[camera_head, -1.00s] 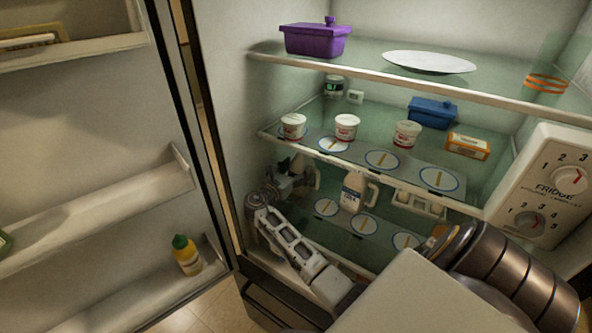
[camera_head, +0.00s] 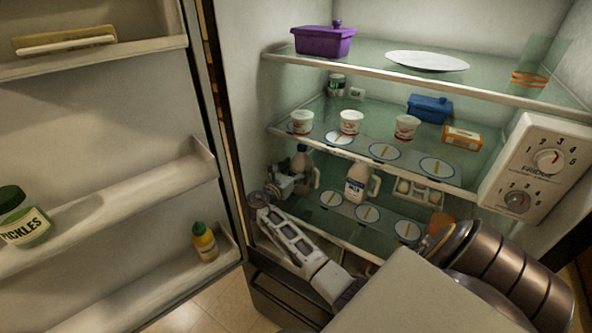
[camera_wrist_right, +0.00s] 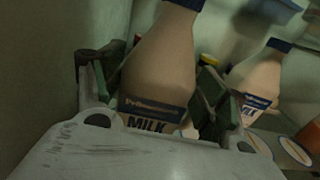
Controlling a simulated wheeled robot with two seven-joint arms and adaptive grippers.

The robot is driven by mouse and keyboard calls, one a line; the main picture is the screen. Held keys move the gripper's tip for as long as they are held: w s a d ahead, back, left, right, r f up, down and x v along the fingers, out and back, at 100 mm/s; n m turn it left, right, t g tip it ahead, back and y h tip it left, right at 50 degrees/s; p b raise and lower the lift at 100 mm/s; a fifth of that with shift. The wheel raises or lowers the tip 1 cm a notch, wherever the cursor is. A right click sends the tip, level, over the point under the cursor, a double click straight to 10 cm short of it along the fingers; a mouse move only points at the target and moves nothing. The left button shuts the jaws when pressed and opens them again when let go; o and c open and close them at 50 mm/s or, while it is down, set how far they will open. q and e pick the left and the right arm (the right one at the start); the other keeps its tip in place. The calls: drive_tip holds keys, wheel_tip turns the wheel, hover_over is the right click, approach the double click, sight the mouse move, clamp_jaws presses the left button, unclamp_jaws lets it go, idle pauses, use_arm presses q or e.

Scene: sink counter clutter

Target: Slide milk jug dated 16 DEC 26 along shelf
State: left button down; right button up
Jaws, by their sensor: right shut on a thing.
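My right gripper (camera_head: 287,182) is at the left end of the lower fridge shelf, shut on a milk jug (camera_head: 302,161). In the right wrist view this jug (camera_wrist_right: 160,70) stands between the two dark finger pads, with a blue band and MILK on its label. Its date is not legible. A second milk jug (camera_head: 357,183) with a handle and a dark cap stands to the right on the same shelf; it also shows in the right wrist view (camera_wrist_right: 258,75), apart from the gripper. My left gripper is not in view.
Round marked discs (camera_head: 368,214) lie on a strip along the lower shelf. An egg tray (camera_head: 425,192) sits right of the second jug. Several white tubs (camera_head: 351,122) stand on the shelf above. The fridge wall is close to the gripper's left.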

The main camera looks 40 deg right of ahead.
drive_tip(key=shift+a, duration=0.15)
drive_tip(key=o, duration=2.2)
drive_tip(key=v, duration=1.2)
drive_tip(key=shift+s, duration=0.1)
